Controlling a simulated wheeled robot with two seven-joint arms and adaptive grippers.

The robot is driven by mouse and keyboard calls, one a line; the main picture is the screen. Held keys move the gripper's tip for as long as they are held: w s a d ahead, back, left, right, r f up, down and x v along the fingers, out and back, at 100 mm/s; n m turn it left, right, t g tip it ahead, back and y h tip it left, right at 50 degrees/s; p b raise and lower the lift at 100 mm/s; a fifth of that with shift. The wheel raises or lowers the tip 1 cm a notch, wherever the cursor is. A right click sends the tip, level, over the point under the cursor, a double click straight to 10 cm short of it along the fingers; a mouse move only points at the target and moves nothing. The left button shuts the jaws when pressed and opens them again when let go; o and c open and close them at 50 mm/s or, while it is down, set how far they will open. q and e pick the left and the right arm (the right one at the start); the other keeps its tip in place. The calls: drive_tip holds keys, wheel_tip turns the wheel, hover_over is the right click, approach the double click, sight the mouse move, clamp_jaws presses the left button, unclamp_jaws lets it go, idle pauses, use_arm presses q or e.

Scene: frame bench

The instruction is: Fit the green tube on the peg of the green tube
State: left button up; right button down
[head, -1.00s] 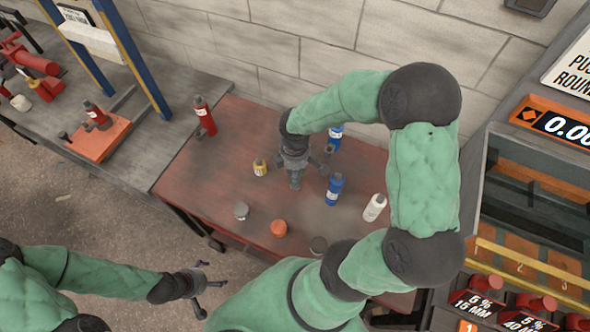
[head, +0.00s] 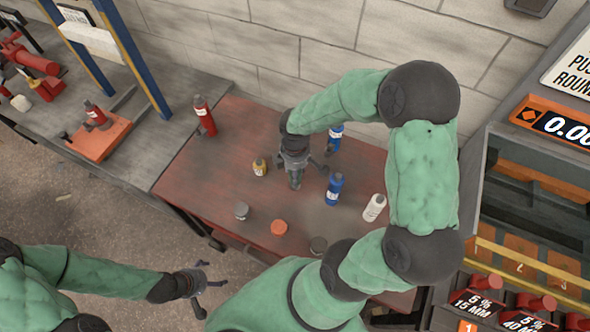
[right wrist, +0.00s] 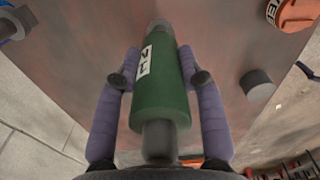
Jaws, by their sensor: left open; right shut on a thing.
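The green tube (right wrist: 160,95) has a white label and sits between the two fingers of my right gripper (right wrist: 160,80), which is shut on it. In the right wrist view a dark grey end sticks out of the tube toward the camera, and a grey piece (right wrist: 159,25) shows at its far end. I cannot tell whether that piece is a peg or part of the tube. In the head view my right gripper (head: 295,165) points down at mid-table with the tube (head: 296,181) below it, mostly hidden. My left gripper (head: 199,280) is open and empty, off the table's front-left side.
A wall (head: 300,50) stands behind.

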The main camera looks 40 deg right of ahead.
drive_tip(key=shift+f+b, duration=1.4)
drive_tip(key=shift+f, duration=0.5)
drive_tip(key=c, duration=0.7)
unclamp_jaws()
drive_tip(key=shift+r, duration=0.1)
wheel_tip(320, 180, up, 12)
drive_tip(key=shift+f, duration=0.1)
